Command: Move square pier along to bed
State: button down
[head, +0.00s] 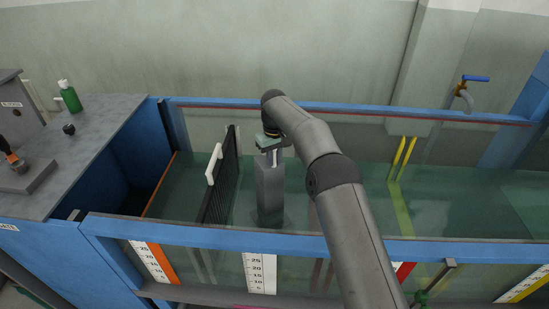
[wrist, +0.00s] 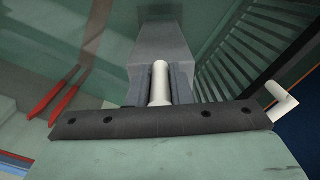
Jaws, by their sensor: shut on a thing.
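The square pier (head: 270,193) is a grey upright block in the flume, in the middle of the head view. Its lower part is seen through the green water and the glass; whether its foot touches the bed (head: 325,215) I cannot tell. My gripper (head: 271,153) is above it and shut on the pier's top. In the wrist view the pier (wrist: 160,42) stretches away from my gripper (wrist: 160,88), and a pale round handle (wrist: 160,80) sits between the two fingers.
A black slatted screen (head: 221,180) with a white handle (head: 214,163) stands close left of the pier. Yellow rods (head: 402,155) stand to the right. Blue rails (head: 300,243) run along the front and back. A grey worktop (head: 95,135) holds a green bottle (head: 70,99).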

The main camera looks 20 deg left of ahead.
jog(key=shift+f+b, duration=0.45)
jog(key=shift+f, duration=0.45)
dwell(0.8)
jog(key=c, duration=1.2)
grip_release()
jog(key=shift+c, duration=0.2)
jog(key=shift+f, duration=0.3)
notch_tip(320, 180, up, 12)
jog(key=shift+r+p, duration=0.25)
jog(key=shift+p, duration=0.2)
jog(key=s+d+r+m+b, duration=0.25)
jog(key=d+r, duration=0.55)
jog(key=d, duration=0.4)
jog(key=s+d+r+m, duration=0.1)
jog(key=s+d+m, duration=0.1)
jog(key=s+d, duration=0.9)
jog(key=s+d+f+m, duration=0.1)
jog(key=s+d+f, duration=0.2)
jog(key=s, duration=0.5)
jog(key=s+d+f+m+b, duration=0.1)
jog(key=s+d+f, duration=0.3)
jog(key=s, duration=0.5)
jog(key=s+d+f+m+t+b, duration=0.1)
jog(key=s+d+f+m, duration=0.2)
jog(key=s+d, duration=0.4)
jog(key=shift+s+d+f, duration=0.15)
jog(key=shift+s+f, duration=0.55)
jog(key=shift+s, duration=0.5)
